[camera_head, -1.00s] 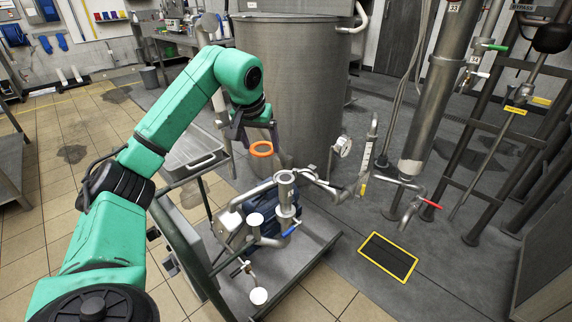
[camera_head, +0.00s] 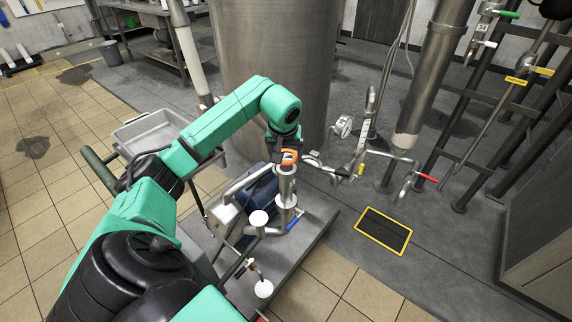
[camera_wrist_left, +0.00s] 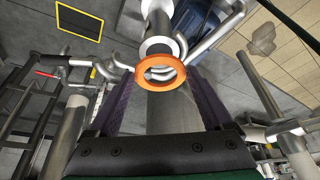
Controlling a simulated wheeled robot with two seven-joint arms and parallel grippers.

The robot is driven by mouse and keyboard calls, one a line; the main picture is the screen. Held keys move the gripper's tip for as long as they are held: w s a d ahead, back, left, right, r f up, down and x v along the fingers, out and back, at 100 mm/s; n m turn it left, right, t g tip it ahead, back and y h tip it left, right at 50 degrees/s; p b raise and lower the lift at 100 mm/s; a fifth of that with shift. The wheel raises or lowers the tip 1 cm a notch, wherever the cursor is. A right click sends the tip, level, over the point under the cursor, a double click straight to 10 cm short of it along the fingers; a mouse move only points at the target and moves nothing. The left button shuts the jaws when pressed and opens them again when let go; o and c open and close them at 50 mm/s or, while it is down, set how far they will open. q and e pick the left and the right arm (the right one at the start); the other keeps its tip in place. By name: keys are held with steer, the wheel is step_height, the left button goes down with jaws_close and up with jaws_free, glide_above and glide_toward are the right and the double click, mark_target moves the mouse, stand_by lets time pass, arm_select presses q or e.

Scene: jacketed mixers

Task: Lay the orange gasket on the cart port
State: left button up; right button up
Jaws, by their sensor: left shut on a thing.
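The orange gasket (camera_head: 289,157) is a flat ring held at the end of my left gripper (camera_head: 287,151). In the left wrist view the gasket (camera_wrist_left: 163,87) lies between the two dark fingers (camera_wrist_left: 160,96), which are shut on it. The cart port (camera_head: 285,172) is the open top of an upright steel pipe on the cart. In the head view the gasket appears right over the port top and hides part of it. In the wrist view pale metal shows through the ring. I cannot tell whether gasket and port touch. My right gripper is in neither current view.
The cart (camera_head: 286,268) carries a blue pump (camera_head: 261,192), pipes and white round caps (camera_head: 258,218). A grey tray (camera_head: 150,131) is at its left. A large steel tank (camera_head: 272,60) stands behind. Pipes with a red-handled valve (camera_head: 427,177) are at right. A yellow-edged floor grate (camera_head: 383,229) lies nearby.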

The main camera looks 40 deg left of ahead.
mark_target(286, 161)
arm_select(q)
step_height(286, 161, down, 3)
steer(key=shift+d+f, duration=0.1)
steer(key=shift+f, duration=0.35)
steer(key=o, duration=1.1)
steer(key=shift+f, duration=0.1)
steer(key=shift+r, duration=0.3)
steer(key=v, duration=1.1)
steer(key=shift+s+r+p, duration=0.1)
steer(key=shift+r+p, duration=0.25)
steer(key=shift+r, duration=0.05)
